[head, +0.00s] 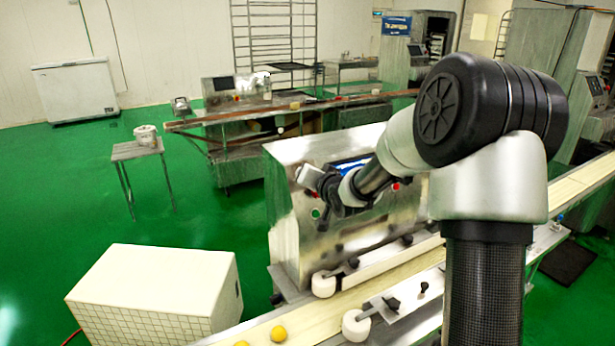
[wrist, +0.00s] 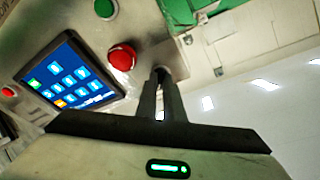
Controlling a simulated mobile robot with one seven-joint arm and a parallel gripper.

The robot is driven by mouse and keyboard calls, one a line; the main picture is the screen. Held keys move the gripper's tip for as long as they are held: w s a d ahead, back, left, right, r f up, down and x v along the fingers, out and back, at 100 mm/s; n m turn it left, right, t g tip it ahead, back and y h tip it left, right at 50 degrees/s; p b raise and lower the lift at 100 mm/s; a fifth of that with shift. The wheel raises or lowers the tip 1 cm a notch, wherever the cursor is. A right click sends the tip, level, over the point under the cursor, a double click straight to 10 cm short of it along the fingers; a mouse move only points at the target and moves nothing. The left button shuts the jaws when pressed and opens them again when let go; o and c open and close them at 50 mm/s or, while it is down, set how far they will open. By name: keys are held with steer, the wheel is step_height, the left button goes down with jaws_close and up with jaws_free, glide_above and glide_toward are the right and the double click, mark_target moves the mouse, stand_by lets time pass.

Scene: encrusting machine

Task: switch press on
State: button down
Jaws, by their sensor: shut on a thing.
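The metal press machine (head: 290,160) stands in front of me in the head view, with my arm reaching across its front. In the wrist view my gripper (wrist: 161,84) has its two dark fingers close together at a small switch (wrist: 161,72) on the metal panel. The fingers are shut on it and hide most of it, so I cannot tell which way it is set. A red button (wrist: 122,57) is just left of the fingertips, and a green button (wrist: 105,8) is above it. A lit blue touch screen (wrist: 72,78) is further left.
A conveyor belt (head: 380,283) with yellow balls (head: 278,333) runs along the machine's front. A small table (head: 138,150) bears a white bucket (head: 146,135).

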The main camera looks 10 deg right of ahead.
steer(key=shift+m, duration=0.9)
steer(key=shift+h, duration=0.3)
steer(key=c, duration=1.9)
jaws_free()
steer(key=shift+o, duration=0.2)
steer(key=p+v, duration=0.1)
steer(key=v, duration=1.6)
steer(key=shift+s+r, duration=0.2)
steer(key=shift+d, duration=0.1)
